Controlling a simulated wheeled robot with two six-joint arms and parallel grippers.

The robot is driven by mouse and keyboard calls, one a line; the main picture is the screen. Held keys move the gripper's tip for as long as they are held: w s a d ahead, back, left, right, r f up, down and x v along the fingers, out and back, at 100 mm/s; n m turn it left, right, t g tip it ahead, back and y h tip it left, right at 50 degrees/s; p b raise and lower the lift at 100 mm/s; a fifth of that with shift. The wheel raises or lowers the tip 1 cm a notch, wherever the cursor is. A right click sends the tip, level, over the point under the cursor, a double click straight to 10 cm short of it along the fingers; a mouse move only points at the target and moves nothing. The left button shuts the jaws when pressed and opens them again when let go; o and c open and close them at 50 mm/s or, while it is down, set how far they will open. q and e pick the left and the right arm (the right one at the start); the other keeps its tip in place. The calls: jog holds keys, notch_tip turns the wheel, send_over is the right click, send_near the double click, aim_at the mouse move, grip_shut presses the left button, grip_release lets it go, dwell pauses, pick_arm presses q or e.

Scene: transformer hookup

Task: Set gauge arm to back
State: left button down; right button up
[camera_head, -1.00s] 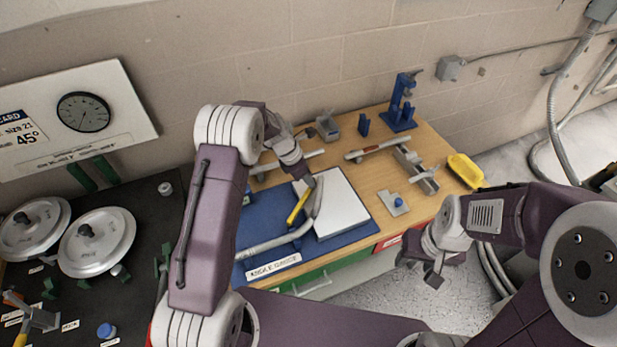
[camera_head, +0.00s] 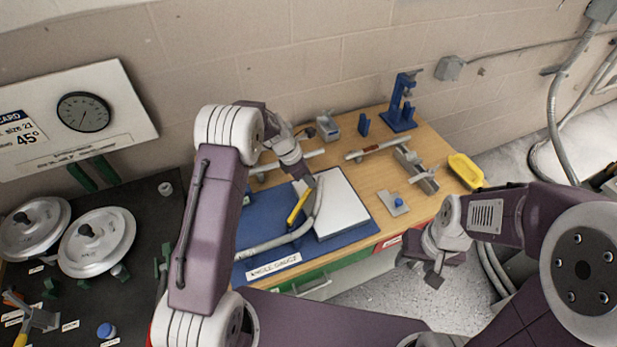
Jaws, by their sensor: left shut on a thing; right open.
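The angle gauge is a blue board (camera_head: 335,241) with a white plate (camera_head: 341,207) on the wooden bench, labelled at its front edge. Its yellow gauge arm (camera_head: 298,206) lies at a slant beside the plate's left edge. A grey bent conduit (camera_head: 284,238) curves along the board and up past the yellow arm. My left gripper (camera_head: 308,182) is at the upper end of the yellow arm and shut on it; its fingertips are small and partly hidden. My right gripper (camera_head: 433,276) hangs open and empty in front of the bench, over the floor.
A blue stand (camera_head: 402,104), a grey clamp fixture (camera_head: 416,170) and a yellow tray (camera_head: 465,171) are at the bench's back and right. A card board with a dial (camera_head: 83,112) and 45° stands at left, above two round metal discs (camera_head: 97,242).

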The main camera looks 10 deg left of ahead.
pick_arm(q)
jog(key=shift+a, duration=0.1)
jog(key=shift+w+a+r+n+t+p, duration=0.1)
jog(key=shift+a+n+t+p, duration=0.05)
jog(key=shift+a+n+p, duration=0.25)
jog(key=shift+w+a+r+n+t+p, duration=0.1)
jog(key=shift+a+n+t+p, duration=0.05)
jog(key=shift+a+n+p, duration=0.2)
jog(key=s+a+n+t+y+p, duration=0.1)
jog(key=s+a+n+y+p, duration=0.1)
jog(key=a+n, duration=0.6)
jog(key=shift+s+a+f+t+y+p, duration=0.15)
jog(key=shift+a+t+y+p, duration=0.2)
jog(key=shift+a+y, duration=0.1)
jog(key=c, duration=1.1)
grip_release()
jog(key=shift+c, duration=0.2)
